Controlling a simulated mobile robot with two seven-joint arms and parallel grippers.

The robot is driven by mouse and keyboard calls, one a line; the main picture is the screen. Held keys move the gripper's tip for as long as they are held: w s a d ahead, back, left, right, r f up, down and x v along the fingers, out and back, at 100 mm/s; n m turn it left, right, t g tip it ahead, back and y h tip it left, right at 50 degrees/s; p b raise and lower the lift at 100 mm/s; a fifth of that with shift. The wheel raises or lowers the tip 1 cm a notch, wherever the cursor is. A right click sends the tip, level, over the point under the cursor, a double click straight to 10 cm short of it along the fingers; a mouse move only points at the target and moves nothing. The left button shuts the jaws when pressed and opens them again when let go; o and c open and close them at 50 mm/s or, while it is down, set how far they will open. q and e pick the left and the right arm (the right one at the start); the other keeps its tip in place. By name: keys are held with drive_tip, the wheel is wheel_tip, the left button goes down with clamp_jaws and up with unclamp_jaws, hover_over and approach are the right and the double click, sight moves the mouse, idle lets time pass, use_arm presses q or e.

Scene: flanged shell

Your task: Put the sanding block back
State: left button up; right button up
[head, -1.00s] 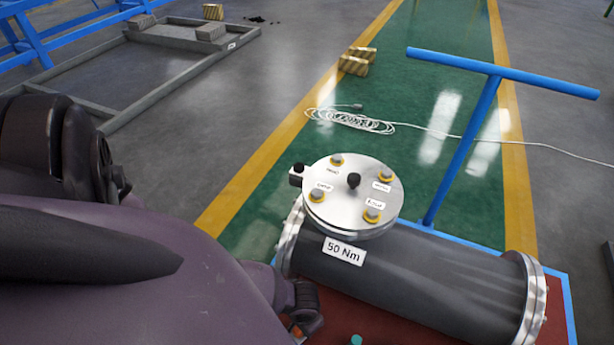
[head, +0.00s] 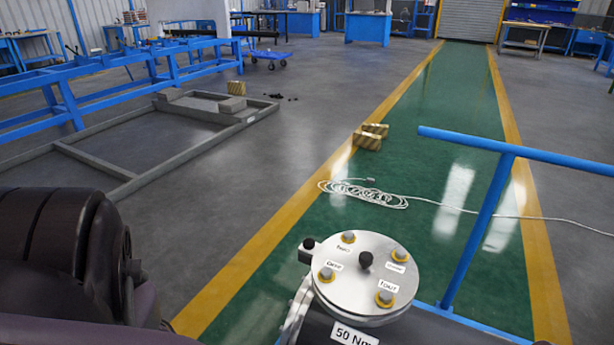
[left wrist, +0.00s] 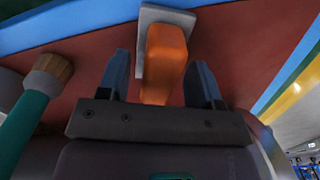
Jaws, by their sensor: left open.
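In the left wrist view, the sanding block (left wrist: 168,40) appears as an orange grip on a pale grey base (left wrist: 151,18), lying on a red surface. My left gripper (left wrist: 162,60) is open, with one finger on each side of the orange grip. Gaps show between the grip and both fingers. The lower end of the grip is close to the gripper's palm. In the head view the block and my left gripper are out of the picture; only part of my left arm shows at the lower left. My right gripper is in neither view.
A teal-handled tool (left wrist: 28,110) lies left of my gripper on the red surface (left wrist: 240,35). In the head view, the round flanged lid (head: 367,280) with bolts stands front centre beside a blue T-handle (head: 490,210). A coiled white cable (head: 362,193) lies on the green floor lane.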

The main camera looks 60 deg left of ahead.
use_arm(q)
drive_tip(key=r+p, duration=0.1)
drive_tip(key=r, duration=0.1)
drive_tip(key=r+p, duration=0.1)
drive_tip(key=r, duration=0.2)
drive_tip(key=r+p, duration=0.1)
drive_tip(key=r, duration=0.1)
drive_tip(key=shift+w+r+p, duration=0.25)
drive_tip(key=shift+w+p, duration=0.05)
drive_tip(key=shift+w, duration=0.05)
drive_tip(key=r, duration=0.1)
drive_tip(key=r+p, duration=0.1)
drive_tip(key=r, duration=0.1)
drive_tip(key=r+p, duration=0.1)
drive_tip(key=r, duration=0.1)
drive_tip(key=shift+s, duration=0.35)
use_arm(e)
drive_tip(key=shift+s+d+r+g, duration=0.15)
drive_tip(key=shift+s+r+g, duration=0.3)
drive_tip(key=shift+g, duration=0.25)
use_arm(q)
drive_tip(key=shift+f, duration=0.1)
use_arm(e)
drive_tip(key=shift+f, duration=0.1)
use_arm(q)
drive_tip(key=shift+d, duration=0.1)
